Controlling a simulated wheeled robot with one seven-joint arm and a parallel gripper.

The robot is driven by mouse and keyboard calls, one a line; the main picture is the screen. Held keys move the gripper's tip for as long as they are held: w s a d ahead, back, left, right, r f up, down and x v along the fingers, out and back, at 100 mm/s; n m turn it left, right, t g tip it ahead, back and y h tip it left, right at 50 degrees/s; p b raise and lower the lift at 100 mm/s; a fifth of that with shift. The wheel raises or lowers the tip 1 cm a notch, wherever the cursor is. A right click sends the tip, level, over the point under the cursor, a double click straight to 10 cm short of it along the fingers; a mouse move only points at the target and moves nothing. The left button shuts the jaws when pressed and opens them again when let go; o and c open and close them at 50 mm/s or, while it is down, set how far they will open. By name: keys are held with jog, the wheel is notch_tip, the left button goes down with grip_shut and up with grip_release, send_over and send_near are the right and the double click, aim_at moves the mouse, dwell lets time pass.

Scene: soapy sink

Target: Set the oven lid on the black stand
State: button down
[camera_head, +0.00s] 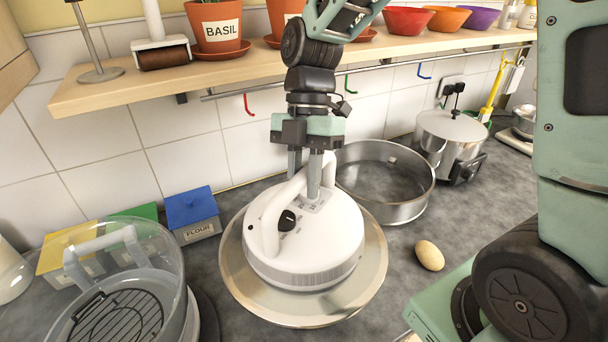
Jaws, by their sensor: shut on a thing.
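The oven lid (302,250) is a white round unit with a wide cream rim, a black knob and an arched white handle. It is near the middle of the head view, roughly level. My gripper (312,192) points down from above and is shut on the handle. I cannot tell whether the lid hangs above the counter or touches something. A black stand is not clearly visible. A small black piece (469,168) shows at the foot of the steel pot, but I cannot tell whether it is a stand or part of the pot.
A glass bowl (165,262) with a black rack stands at the left. A steel ring (410,212) lies behind the lid, right of it. The steel pot (447,150) is farther right. An egg (429,255) lies on the counter. A wooden shelf (120,92) overhangs the back.

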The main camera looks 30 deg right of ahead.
aim_at(304, 211)
jog(key=shift+f+b, duration=1.2)
jog(key=shift+f, duration=0.7)
jog(key=shift+f+b, duration=1.15)
jog(key=shift+f, duration=1.1)
dwell(1.2)
jog(key=c, duration=1.2)
grip_release()
jog(key=shift+o, duration=0.2)
jog(key=b+v, duration=0.2)
jog(key=v, duration=1.5)
jog(key=shift+r, duration=0.15)
jog(key=shift+d, duration=0.15)
